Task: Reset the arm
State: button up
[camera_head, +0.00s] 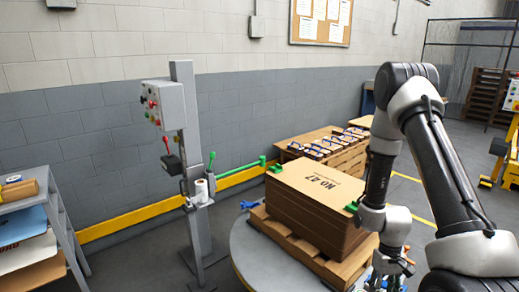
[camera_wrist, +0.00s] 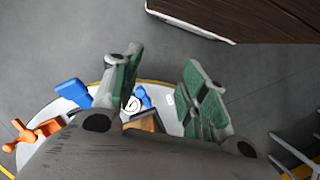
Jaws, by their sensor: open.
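My arm (camera_head: 440,150) comes in from the right and bends down beside the cardboard stack. My gripper (camera_wrist: 162,78) shows in the wrist view with its two green-padded fingers apart and nothing between the pads. In the head view its end is low, at the right front of the stack, and partly cut off by the bottom edge.
The stack of brown cardboard blanks (camera_head: 318,190) sits on a wooden pallet (camera_head: 300,243) on a round grey table (camera_head: 268,268). An orange object (camera_wrist: 36,134) and a blue object (camera_wrist: 73,92) lie near the table's rim. A grey post (camera_head: 188,150) stands left of the stack.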

jog(key=s+a+r+t, duration=0.1)
jog(key=s+r+t, duration=0.1)
jog(key=r, duration=1.2)
jog(key=s+a+r+t, duration=0.1)
jog(key=s+r+t, duration=0.2)
jog(key=r, duration=1.2)
jog(key=s+a+r+t, duration=0.2)
jog(key=s+r, duration=0.3)
jog(key=r, duration=1)
jog(key=shift+s, duration=0.4)
